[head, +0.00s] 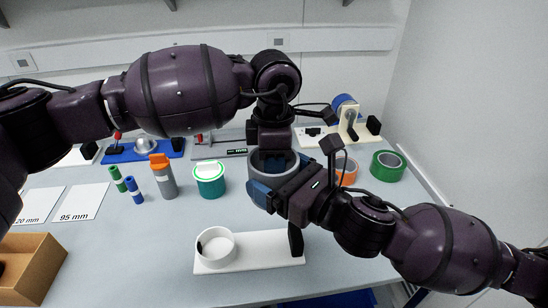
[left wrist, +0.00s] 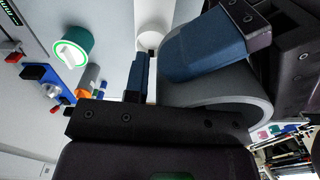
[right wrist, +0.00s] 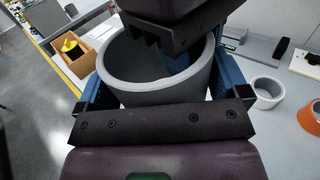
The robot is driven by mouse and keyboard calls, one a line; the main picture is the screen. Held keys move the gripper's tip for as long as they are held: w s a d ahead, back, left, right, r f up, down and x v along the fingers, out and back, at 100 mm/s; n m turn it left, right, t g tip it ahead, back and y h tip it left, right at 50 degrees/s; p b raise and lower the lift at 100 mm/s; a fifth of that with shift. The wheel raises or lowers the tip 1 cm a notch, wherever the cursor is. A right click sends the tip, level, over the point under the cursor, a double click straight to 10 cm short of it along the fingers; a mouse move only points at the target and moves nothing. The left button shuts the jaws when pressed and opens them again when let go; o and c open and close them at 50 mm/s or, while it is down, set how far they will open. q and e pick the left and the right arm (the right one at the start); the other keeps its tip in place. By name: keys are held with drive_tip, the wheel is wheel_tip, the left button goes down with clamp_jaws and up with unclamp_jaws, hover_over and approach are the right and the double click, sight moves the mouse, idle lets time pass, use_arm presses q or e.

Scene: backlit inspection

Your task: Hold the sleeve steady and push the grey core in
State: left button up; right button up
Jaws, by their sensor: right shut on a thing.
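The grey core (head: 256,166) is a hollow cylinder held above the table. My right gripper (head: 272,187) is shut on it, with blue fingers against opposite sides of its wall in the right wrist view (right wrist: 152,88). My left gripper (head: 272,150) is just above and behind the core's open end. One blue left finger (left wrist: 140,76) shows beside the core; the other finger is not clear, so its opening cannot be told. A short white ring (head: 217,246), apparently the sleeve, stands upright on a white base plate (head: 265,249), below and left of the core. No gripper touches it.
Behind are a teal tub (head: 209,180), a grey bottle (head: 164,178), an orange ring (head: 347,172) and a green roll (head: 387,166). A cardboard box (head: 36,262) is at left. The table front-left of the plate is clear.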

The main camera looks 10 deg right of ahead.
use_arm(q)
clamp_jaws()
use_arm(e)
drive_tip(key=shift+r, duration=0.1)
drive_tip(key=o, duration=0.6)
drive_tip(key=shift+s, duration=0.1)
drive_tip(key=v, duration=0.8)
drive_tip(key=s+d+f+n+h, duration=0.3)
drive_tip(key=d+f+n+h, duration=0.1)
drive_tip(key=f+n, duration=0.5)
drive_tip(key=s+d+f+n+g+h, duration=0.1)
drive_tip(key=s+d+f+n+h, duration=0.1)
drive_tip(key=d+f+n, duration=0.4)
drive_tip(key=s+d+f+n+g+h, duration=0.1)
drive_tip(key=s+d+f+n+h, duration=0.2)
drive_tip(key=f+n, duration=1.1)
drive_tip(key=shift+s+d+f+h, duration=0.15)
drive_tip(key=shift+d+f+h, duration=0.35)
drive_tip(key=shift+f, duration=0.35)
drive_tip(key=shift+s+d+f+h, duration=0.1)
drive_tip(key=shift+d+f+h, duration=0.35)
drive_tip(key=shift+f, duration=0.35)
drive_tip(key=shift+s+d+f+h, duration=0.15)
drive_tip(key=shift+d+f+h, duration=0.2)
drive_tip(key=shift+d+f, duration=0.4)
